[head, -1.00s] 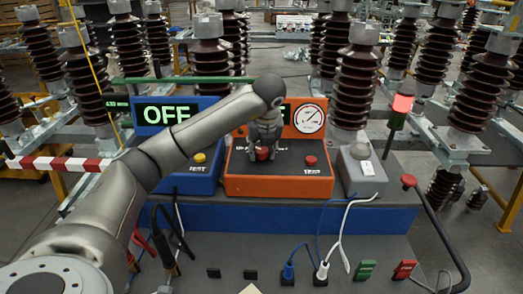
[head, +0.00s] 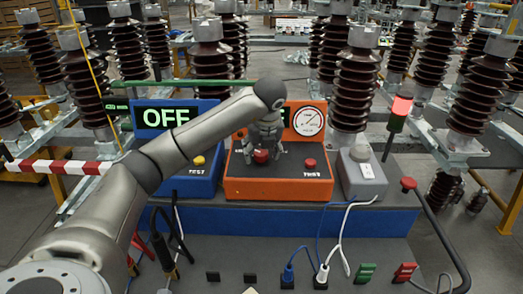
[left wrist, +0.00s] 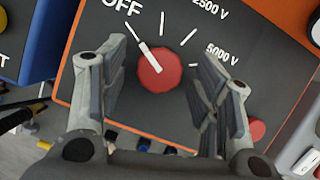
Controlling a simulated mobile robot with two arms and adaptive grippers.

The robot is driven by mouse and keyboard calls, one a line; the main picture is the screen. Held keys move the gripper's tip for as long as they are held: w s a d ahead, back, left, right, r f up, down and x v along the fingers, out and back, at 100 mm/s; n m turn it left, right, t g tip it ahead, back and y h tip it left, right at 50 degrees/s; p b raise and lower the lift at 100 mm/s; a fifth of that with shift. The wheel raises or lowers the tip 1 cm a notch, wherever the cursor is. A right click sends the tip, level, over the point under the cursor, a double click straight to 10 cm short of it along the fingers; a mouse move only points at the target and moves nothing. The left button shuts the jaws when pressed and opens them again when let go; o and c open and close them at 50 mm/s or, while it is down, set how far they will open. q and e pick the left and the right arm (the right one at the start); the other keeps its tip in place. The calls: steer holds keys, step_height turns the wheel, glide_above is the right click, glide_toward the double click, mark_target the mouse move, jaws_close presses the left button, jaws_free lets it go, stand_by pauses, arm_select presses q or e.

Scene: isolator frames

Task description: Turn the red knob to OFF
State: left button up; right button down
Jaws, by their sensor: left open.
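The red knob (head: 261,156) sits on the dark sloped face of the orange box (head: 277,189). In the left wrist view the knob (left wrist: 162,72) has a white pointer aimed up and left, roughly in line with the tick beside the OFF label (left wrist: 118,5). My left gripper (head: 263,155) is over the knob. In the wrist view its open fingers (left wrist: 162,95) stand on either side of the knob, with clear gaps. My right gripper is not in view.
A second red button (head: 310,163) is right of the knob. A blue box (head: 196,180) with a yellow button and OFF display stands left, a grey box (head: 361,175) right. Cables (head: 318,260) hang in front. Ribbed insulators (head: 357,80) rise behind.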

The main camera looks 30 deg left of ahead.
arm_select(q)
steer(key=v, duration=1.2)
stand_by(0.5)
